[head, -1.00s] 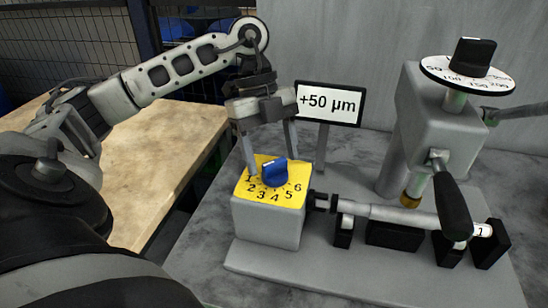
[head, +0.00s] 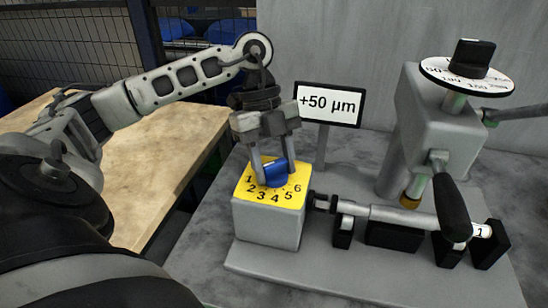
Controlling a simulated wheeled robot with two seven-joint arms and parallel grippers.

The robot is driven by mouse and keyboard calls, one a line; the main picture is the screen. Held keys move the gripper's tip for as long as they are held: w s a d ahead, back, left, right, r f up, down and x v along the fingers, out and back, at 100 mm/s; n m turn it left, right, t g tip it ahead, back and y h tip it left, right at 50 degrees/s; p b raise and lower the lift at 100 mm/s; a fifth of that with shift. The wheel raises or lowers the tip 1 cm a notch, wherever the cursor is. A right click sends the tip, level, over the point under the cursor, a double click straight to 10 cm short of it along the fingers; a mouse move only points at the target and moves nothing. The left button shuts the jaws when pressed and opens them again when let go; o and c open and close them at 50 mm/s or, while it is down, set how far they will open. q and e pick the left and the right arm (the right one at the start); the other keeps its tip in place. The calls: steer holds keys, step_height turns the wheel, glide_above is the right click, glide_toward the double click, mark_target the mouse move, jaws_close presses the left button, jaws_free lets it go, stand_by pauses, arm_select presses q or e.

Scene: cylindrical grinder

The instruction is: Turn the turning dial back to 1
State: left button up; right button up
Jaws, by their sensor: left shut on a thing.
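The turning dial is a blue knob (head: 277,174) on a yellow plate (head: 262,198) numbered 1 to 6, on top of a grey box (head: 268,225) in the head view. My left gripper (head: 275,172) reaches down from above, its fingers shut on the blue knob from both sides. The fingers cover part of the knob, so which number it points at is hard to tell. My right gripper is not in view.
A sign reading +50 µm (head: 328,104) stands right behind the box. To the right is the grey grinder body (head: 432,125) with a black-knobbed scale disc (head: 466,78) and a black handle (head: 452,207). A wooden table (head: 160,165) lies at left.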

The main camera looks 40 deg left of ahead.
arm_select(q)
steer(key=m+g+p, duration=0.1)
steer(key=m+p, duration=0.1)
steer(key=m, duration=0.1)
steer(key=shift+w+r, duration=0.1)
steer(key=shift+r, duration=0.05)
steer(key=shift+m+g+y+p, duration=0.4)
steer(key=shift+m+y, duration=0.2)
steer(key=shift+m, duration=0.7)
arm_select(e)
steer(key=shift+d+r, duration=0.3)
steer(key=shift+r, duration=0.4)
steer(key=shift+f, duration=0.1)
arm_select(q)
steer(key=o, duration=1)
steer(key=shift+c, duration=0.2)
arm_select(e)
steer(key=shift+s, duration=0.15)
arm_select(q)
steer(key=p+v, duration=0.5)
steer(key=v, duration=1)
steer(key=shift+w+r, duration=0.15)
steer(key=shift+r, duration=0.2)
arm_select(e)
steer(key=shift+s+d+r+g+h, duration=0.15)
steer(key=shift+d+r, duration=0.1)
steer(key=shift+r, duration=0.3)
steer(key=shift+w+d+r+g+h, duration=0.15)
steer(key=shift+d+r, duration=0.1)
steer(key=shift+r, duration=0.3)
